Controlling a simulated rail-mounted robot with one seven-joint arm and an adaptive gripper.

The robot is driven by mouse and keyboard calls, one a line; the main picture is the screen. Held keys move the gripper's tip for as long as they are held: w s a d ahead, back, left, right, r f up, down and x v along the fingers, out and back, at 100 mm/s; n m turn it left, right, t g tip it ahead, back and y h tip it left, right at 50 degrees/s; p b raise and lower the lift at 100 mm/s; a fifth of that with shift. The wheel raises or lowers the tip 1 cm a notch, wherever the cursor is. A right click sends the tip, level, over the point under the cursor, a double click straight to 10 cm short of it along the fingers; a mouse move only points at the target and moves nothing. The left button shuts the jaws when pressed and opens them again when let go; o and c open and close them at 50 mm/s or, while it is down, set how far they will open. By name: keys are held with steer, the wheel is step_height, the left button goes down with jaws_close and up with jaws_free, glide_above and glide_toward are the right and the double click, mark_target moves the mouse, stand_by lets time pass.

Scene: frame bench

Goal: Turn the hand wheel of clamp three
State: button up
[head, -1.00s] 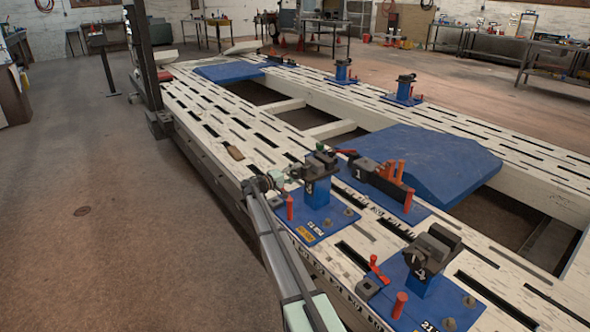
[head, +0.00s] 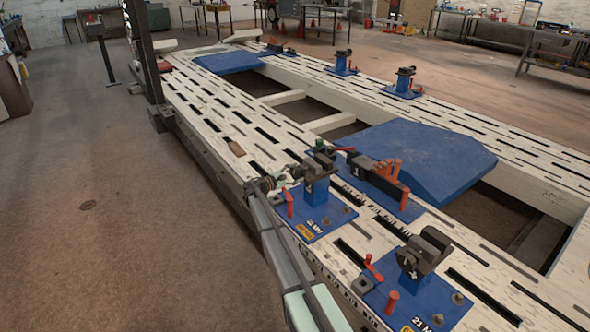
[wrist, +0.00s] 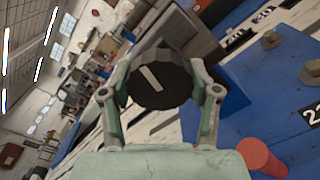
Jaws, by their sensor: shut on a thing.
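Clamp three (head: 317,187) stands upright on a blue base plate (head: 322,228) on the near rail of the white frame. Its hand wheel (wrist: 158,80) is a dark, many-sided knob with a pale bar mark that slants from upper left to lower right in the wrist view. My gripper (wrist: 160,92) has one finger on each side of the wheel and is shut on it. In the head view my gripper (head: 270,184) is small, at the left side of clamp three. The wheel is hard to make out there.
Another blue clamp (head: 424,250) stands at the front right. Clamp one (head: 377,172), with orange pins, lies just behind clamp three. A red pin (head: 289,204) rises from clamp three's plate. A large blue panel (head: 420,155) lies across the frame. Floor at left is clear.

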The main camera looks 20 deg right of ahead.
steer(key=shift+d+r+n+p, duration=0.1)
steer(key=shift+n+p, duration=1.25)
steer(key=shift+n, duration=0.55)
steer(key=o, duration=1.2)
steer(key=shift+d, duration=0.1)
steer(key=v, duration=1.2)
steer(key=shift+w, duration=0.1)
